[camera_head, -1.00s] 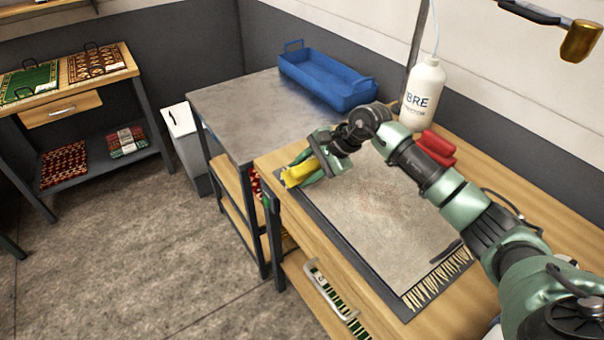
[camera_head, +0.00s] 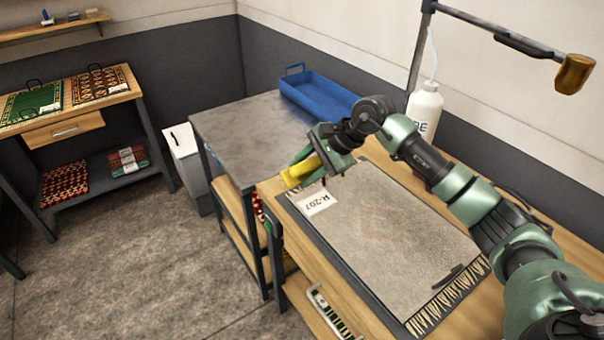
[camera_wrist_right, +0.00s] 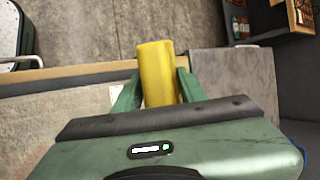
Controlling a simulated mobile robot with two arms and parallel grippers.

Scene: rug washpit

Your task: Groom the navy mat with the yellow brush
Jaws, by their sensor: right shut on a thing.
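The mat (camera_head: 385,235) lies flat on the wooden bench; it looks dusty grey-beige rather than navy, with a dark border, a faint reddish patch in the middle and pale fringe at its near end. A white tag reading R-207 (camera_head: 316,203) is at its far-left corner. My right gripper (camera_head: 310,165) is shut on the yellow brush (camera_head: 298,172), near that far end. The brush (camera_wrist_right: 157,75) also shows between the green fingers in the right wrist view. Its bristles are hidden, and I cannot tell whether it touches the mat. My left gripper is not in view.
A blue tray (camera_head: 318,97) sits on the grey table beyond the bench. A white bottle (camera_head: 425,108) stands behind my right arm, near a post with a brass-coloured head (camera_head: 574,74). Rugs lie on the side table (camera_head: 62,118) at left. The floor between is clear.

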